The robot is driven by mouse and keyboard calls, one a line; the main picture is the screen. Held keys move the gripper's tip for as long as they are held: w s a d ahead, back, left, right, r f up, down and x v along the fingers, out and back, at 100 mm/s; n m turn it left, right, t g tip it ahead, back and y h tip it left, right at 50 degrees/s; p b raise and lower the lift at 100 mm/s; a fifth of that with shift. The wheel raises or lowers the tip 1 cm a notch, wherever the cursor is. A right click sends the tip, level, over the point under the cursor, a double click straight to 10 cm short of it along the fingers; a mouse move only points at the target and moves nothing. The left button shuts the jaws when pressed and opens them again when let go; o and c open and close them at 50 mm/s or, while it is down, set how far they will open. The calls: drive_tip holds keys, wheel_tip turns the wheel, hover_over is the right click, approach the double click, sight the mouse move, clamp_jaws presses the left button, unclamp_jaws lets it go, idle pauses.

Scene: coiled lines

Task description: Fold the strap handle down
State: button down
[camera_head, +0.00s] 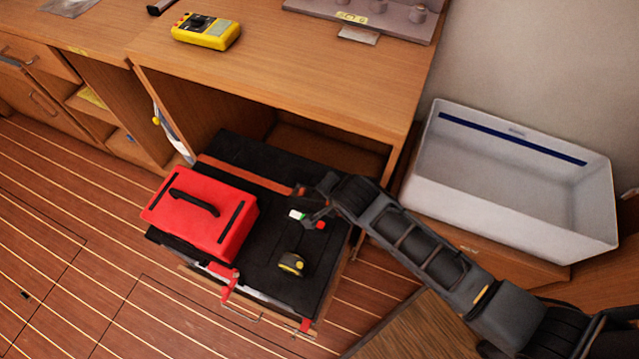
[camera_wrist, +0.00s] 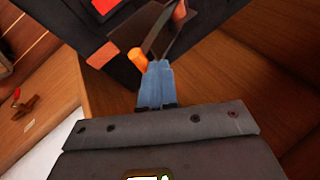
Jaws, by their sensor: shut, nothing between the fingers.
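A red box (camera_head: 205,232) sits on the left part of a black surface (camera_head: 272,238). A black arched strap handle (camera_head: 194,201) stands up from the middle of its lid. My gripper (camera_head: 309,191) is to the right of the box, apart from the handle, over the back right of the black surface. In the wrist view my gripper (camera_wrist: 160,68) is shut and empty, its blue-grey fingertips close to an orange end piece (camera_wrist: 132,60) and a dark flap. I cannot tell whether they touch. The handle is not clearly identifiable there.
A tape measure (camera_head: 292,264) and a small white, green and red item (camera_head: 297,215) lie near my arm. The wooden bench (camera_head: 285,65) overhangs behind, bearing a yellow meter (camera_head: 206,31). A white bin (camera_head: 515,185) stands right. Open floor (camera_head: 75,250) lies left.

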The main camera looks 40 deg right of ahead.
drive_tip(key=s+f+t+b, duration=0.1)
drive_tip(key=s+d+f+t+y+b, duration=0.1)
drive_tip(key=f+b, duration=0.1)
drive_tip(key=f+m+t+b, duration=0.1)
drive_tip(key=shift+s+d+f+t+y, duration=0.3)
drive_tip(key=shift+s+d+f+y, duration=0.05)
drive_tip(key=shift+s+d+y, duration=0.05)
drive_tip(key=shift+s+d+f+b, duration=0.1)
drive_tip(key=shift+s+f+b, duration=0.15)
drive_tip(key=shift+f+b, duration=0.3)
drive_tip(key=shift+s+f, duration=0.15)
drive_tip(key=shift+f, duration=0.05)
drive_tip(key=s+r+p, duration=0.4)
drive_tip(key=s+r, duration=0.2)
drive_tip(key=r, duration=0.4)
drive_tip(key=shift+s+r, duration=0.35)
drive_tip(key=shift+r, duration=0.05)
